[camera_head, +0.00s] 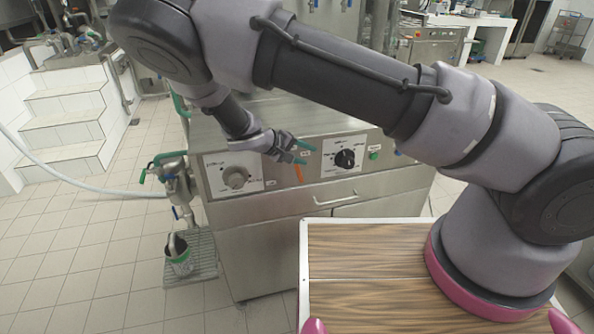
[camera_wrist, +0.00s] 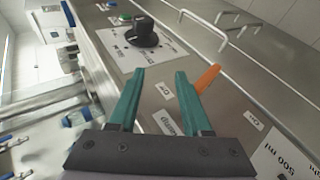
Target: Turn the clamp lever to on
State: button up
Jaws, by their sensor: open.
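The clamp lever is a small orange handle (camera_head: 298,173) on the front panel of the steel machine, between two dials. In the wrist view the orange lever (camera_wrist: 207,79) shows just right of the right finger, outside the gap between the fingers. Part of it is hidden behind that finger; I cannot tell if they touch. My gripper (camera_head: 301,154) has teal fingers and is open and empty in front of the panel; it also shows in the wrist view (camera_wrist: 160,75). Small white labels lie around the lever, one (camera_wrist: 165,90) between the fingers.
A black dial (camera_head: 345,159) and green button (camera_head: 374,155) are right of the lever. A grey dial (camera_head: 235,177) is left. A steel drawer handle (camera_head: 336,199) juts out below. A wood-topped surface (camera_head: 360,265) is in front of the machine.

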aim_at(297, 168)
jog(key=s+a+r+m+g+y, duration=0.1)
jog(key=s+a+r+m+y, duration=0.15)
jog(key=s+r+y, duration=0.35)
jog(key=shift+y, duration=0.6)
jog(key=x, duration=0.9)
jog(key=a+x, duration=0.1)
jog(key=x, duration=0.3)
jog(key=shift+w+d+f, duration=0.1)
jog(key=shift+f, duration=0.2)
